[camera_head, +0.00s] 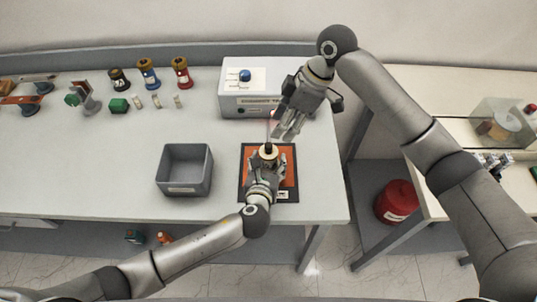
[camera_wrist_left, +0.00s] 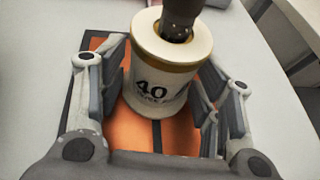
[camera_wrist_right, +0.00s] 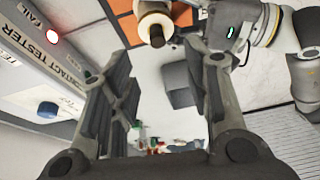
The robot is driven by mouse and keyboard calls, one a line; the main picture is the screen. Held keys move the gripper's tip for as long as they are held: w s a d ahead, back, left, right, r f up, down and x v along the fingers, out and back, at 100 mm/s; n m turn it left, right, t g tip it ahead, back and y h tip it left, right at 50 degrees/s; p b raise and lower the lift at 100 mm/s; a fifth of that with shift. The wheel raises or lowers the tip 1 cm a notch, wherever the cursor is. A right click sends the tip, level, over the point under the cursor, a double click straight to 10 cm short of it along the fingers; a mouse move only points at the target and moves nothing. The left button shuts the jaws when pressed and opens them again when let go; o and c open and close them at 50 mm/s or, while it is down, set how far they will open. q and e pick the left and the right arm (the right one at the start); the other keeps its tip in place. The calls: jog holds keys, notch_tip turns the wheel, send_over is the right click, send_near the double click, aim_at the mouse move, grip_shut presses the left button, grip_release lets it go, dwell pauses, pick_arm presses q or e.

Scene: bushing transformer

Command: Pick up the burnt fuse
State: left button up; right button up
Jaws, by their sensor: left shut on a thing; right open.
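A white cylindrical fuse (camera_head: 268,152) with gold bands and the number 40 stands upright over an orange pad. Its top carries a dark, scorched-looking rod, clear in the left wrist view (camera_wrist_left: 165,75). My left gripper (camera_head: 264,170) is shut around its body, one finger pair on each side. Whether its base touches the pad is hidden. My right gripper (camera_head: 288,130) is open and empty, beyond the fuse and in front of the tester. The fuse also shows past its fingers in the right wrist view (camera_wrist_right: 154,24).
The grey contact tester (camera_head: 245,104) shows a red light by FAIL (camera_wrist_right: 52,36). An orange pad with dark border (camera_head: 289,165) lies under the fuse. An empty grey bin (camera_head: 184,188) stands to its left. Several coloured parts (camera_head: 148,75) line the back left. The middle left is clear.

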aim_at(269, 145)
pick_arm(q)
jog(key=shift+a, duration=0.1)
pick_arm(e)
jog(key=a+f+h, duration=0.1)
jog(key=f, duration=0.1)
jog(key=a+f+m+h, duration=0.1)
jog(key=f, duration=0.2)
jog(key=a+f+h, duration=0.1)
jog(key=a+f, duration=0.1)
jog(key=f, duration=0.1)
jog(key=shift+f+m, duration=0.25)
jog(key=shift+m, duration=0.05)
dwell(0.3)
jog(key=shift+d, duration=0.1)
grip_shut()
